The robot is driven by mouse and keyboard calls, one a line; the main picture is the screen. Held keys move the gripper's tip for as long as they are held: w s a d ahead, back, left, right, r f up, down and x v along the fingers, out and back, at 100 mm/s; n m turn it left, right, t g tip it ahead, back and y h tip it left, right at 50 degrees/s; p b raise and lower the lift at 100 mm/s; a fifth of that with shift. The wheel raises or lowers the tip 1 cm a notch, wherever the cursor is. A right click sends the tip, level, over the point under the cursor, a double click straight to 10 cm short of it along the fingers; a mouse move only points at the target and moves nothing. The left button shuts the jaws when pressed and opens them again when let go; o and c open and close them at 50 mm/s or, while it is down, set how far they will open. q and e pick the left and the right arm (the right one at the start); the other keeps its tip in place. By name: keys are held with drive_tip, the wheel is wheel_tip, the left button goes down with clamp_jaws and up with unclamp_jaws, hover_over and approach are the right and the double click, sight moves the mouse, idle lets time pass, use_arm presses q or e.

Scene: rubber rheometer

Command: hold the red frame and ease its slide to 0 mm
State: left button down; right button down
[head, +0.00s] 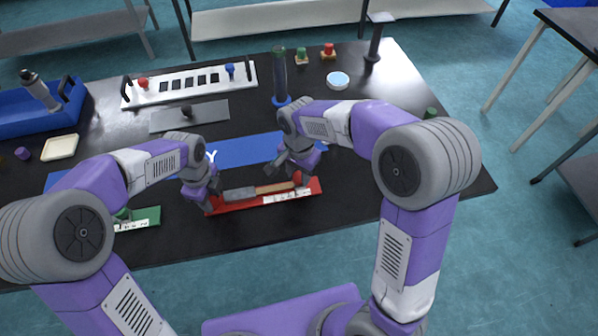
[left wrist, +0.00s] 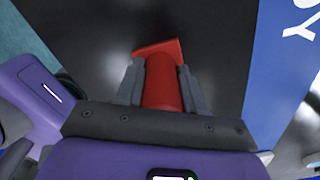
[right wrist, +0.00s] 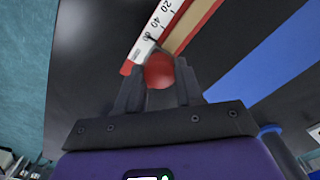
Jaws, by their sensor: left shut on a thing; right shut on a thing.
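The red frame (head: 262,202) lies on the black table near its front edge, with a grey slide block (head: 240,193), a tan strip (head: 276,187) and a white scale. My left gripper (head: 207,204) is at the frame's left end. In the left wrist view its fingers are shut on a red upright grip (left wrist: 162,85) of the frame. My right gripper (head: 299,176) is at the frame's right end. In the right wrist view its fingers are shut on the red round knob (right wrist: 160,71), beside the scale (right wrist: 152,38) near its 60 mark. The slide's exact reading cannot be told.
A blue mat (head: 245,151) lies behind the frame. A green frame (head: 146,216) lies to the left, partly behind my left arm. A grey plate (head: 189,117), a white rack (head: 190,85) and a dark cylinder (head: 279,78) stand further back.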

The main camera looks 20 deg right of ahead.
drive_tip(key=a, duration=0.6)
drive_tip(key=shift+w, duration=0.1)
use_arm(q)
drive_tip(key=shift+d, duration=0.1)
use_arm(e)
drive_tip(key=shift+a, duration=0.25)
drive_tip(key=c, duration=0.7)
unclamp_jaws()
drive_tip(key=shift+c, duration=0.2)
drive_tip(key=shift+o, duration=0.2)
drive_tip(key=shift+d+r, duration=0.1)
drive_tip(key=shift+r, duration=0.05)
wheel_tip(320, 180, up, 12)
use_arm(q)
drive_tip(key=c, duration=0.6)
unclamp_jaws()
